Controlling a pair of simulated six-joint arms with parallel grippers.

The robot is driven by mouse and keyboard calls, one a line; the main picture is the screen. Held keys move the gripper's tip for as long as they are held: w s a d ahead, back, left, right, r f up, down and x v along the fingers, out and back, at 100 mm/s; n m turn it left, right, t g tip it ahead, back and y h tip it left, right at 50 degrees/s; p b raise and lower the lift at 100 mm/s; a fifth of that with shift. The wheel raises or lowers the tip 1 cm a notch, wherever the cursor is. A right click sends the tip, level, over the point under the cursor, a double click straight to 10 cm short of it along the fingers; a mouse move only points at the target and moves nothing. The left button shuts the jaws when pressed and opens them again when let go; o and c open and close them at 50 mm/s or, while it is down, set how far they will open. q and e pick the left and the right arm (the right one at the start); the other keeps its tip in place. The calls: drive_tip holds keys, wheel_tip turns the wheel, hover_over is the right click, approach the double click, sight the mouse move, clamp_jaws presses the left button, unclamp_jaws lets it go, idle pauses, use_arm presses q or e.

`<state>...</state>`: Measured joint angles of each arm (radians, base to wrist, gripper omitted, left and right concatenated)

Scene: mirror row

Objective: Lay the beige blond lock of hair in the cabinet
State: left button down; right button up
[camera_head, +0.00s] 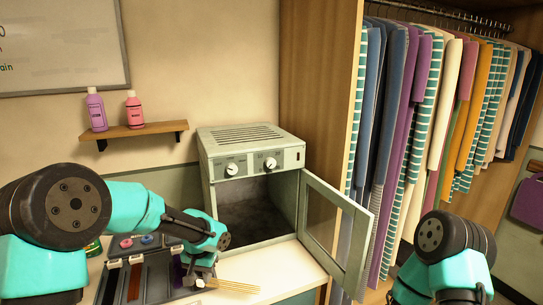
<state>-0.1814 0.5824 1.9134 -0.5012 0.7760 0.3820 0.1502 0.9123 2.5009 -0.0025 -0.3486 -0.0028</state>
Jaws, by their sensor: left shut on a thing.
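The beige blond lock of hair (232,286) is a thin, straw-coloured bundle low in the middle of the view. My left gripper (202,281) is shut on its left end, and the strands stick out to the right over the white counter. The cabinet (251,152) is a pale grey-green box with two dials and a slotted top. Its glass-paned door (335,228) stands open to the right, and the dark inside looks empty. The lock is in front of the cabinet, outside it. My right arm shows at the lower right, but its gripper is not visible.
A dark tray (117,251) with other coloured locks lies left of my left gripper. The counter (284,266) is clear in front of the cabinet. A shelf (134,131) with two bottles hangs on the wall. Clothes (420,110) hang in a wardrobe at right.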

use_arm(q)
drive_tip(key=shift+m, duration=0.7)
idle(0.5)
